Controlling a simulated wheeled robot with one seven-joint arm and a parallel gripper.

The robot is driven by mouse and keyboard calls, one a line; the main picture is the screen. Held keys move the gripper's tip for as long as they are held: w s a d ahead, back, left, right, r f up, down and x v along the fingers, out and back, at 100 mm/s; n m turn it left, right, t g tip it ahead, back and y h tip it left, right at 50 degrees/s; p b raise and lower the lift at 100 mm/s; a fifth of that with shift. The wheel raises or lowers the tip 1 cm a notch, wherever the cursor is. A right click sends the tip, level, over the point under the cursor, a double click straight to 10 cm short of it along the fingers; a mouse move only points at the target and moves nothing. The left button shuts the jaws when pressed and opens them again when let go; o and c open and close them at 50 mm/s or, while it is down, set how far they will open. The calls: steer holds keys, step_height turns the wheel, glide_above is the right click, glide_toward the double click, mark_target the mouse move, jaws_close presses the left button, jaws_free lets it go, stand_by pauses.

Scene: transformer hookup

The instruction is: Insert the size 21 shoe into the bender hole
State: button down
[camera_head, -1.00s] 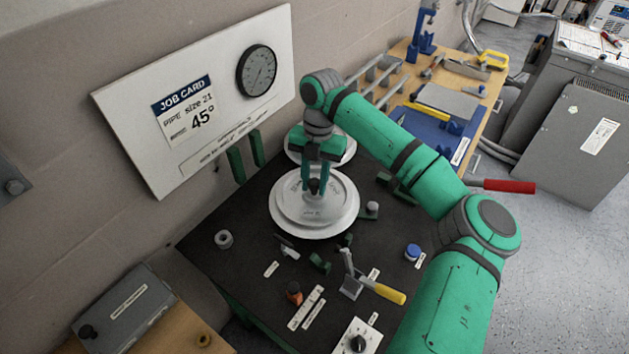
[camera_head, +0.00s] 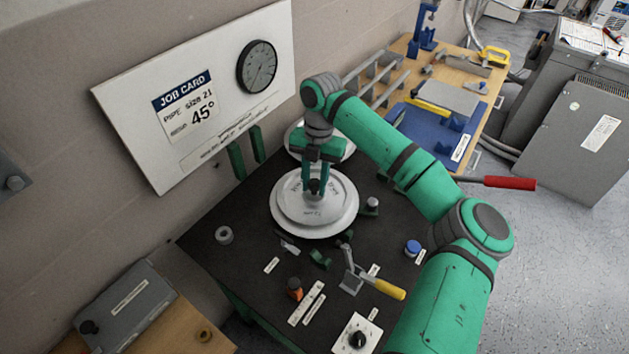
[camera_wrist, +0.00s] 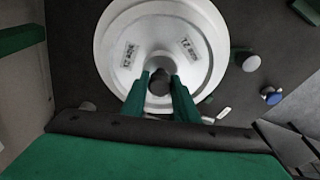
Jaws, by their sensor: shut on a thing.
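The size 21 shoe is most likely the round white stepped disc (camera_head: 287,217) on the black bench, with small dark markings I cannot read fully. It also shows in the wrist view (camera_wrist: 115,72). My gripper (camera_head: 315,192) points down over the middle of this disc. Its green fingers are shut on a dark knob (camera_wrist: 160,82) at the disc's centre. In the wrist view (camera_wrist: 159,90) the fingertips stand on either side of the knob. The bender hole is not visible; the disc may cover it. A second pale disc (camera_head: 343,153) lies behind, partly hidden by my gripper.
A yellow-handled lever clamp (camera_head: 385,289), a blue-capped knob (camera_head: 413,248), a grey ring (camera_head: 224,235) and an orange part (camera_head: 294,288) stand on the bench (camera_head: 215,265). The job card board (camera_head: 230,85) leans at the wall. A red-ended handle (camera_head: 508,184) juts out right.

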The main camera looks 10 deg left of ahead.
steer(key=shift+f, duration=0.45)
steer(key=c, duration=1.3)
jaws_free()
steer(key=shift+r, duration=2.5)
steer(key=shift+r, duration=0.1)
step_height(320, 180, up, 10)
steer(key=w, duration=0.1)
steer(key=shift+w+d+r, duration=0.15)
steer(key=shift+w+r, duration=0.05)
steer(key=shift+w, duration=0.2)
